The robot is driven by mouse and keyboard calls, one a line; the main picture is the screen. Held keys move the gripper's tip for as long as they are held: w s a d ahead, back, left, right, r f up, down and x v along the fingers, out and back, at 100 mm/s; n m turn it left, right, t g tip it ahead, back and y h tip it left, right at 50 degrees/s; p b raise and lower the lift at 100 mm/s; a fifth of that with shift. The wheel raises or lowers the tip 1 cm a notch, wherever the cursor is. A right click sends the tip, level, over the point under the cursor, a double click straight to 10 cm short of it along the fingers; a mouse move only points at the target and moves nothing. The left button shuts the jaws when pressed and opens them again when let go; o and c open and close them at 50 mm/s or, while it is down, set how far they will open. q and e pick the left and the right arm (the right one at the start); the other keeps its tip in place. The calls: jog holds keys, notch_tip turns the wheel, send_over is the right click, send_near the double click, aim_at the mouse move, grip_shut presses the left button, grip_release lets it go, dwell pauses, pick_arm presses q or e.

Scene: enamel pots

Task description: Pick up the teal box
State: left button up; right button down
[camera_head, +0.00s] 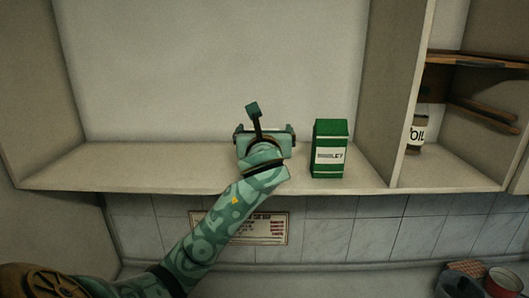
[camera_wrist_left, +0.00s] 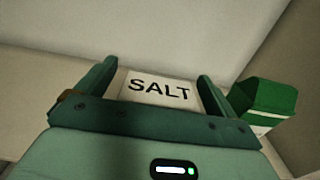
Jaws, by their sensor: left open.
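My left gripper (camera_head: 265,131) reaches in over the upper shelf, its two fingers spread apart. In the left wrist view a white panel lettered SALT (camera_wrist_left: 160,90) shows between the open fingers. The rest of that thing is hidden by my gripper, so I cannot tell its body colour or whether the fingers touch it. In the head view my gripper and wrist cover whatever stands there, and I see no clearly teal box. My right gripper is not in view.
A green box (camera_head: 331,150) with a white label stands on the shelf just right of my left gripper; it also shows in the wrist view (camera_wrist_left: 262,105). An OIL container (camera_head: 417,136) stands beyond the upright divider (camera_head: 390,90). The shelf's left part is clear.

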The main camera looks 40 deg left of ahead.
pick_arm(q)
jog(key=shift+w+a, duration=0.3)
jog(key=shift+d, duration=0.1)
jog(key=c, duration=1.8)
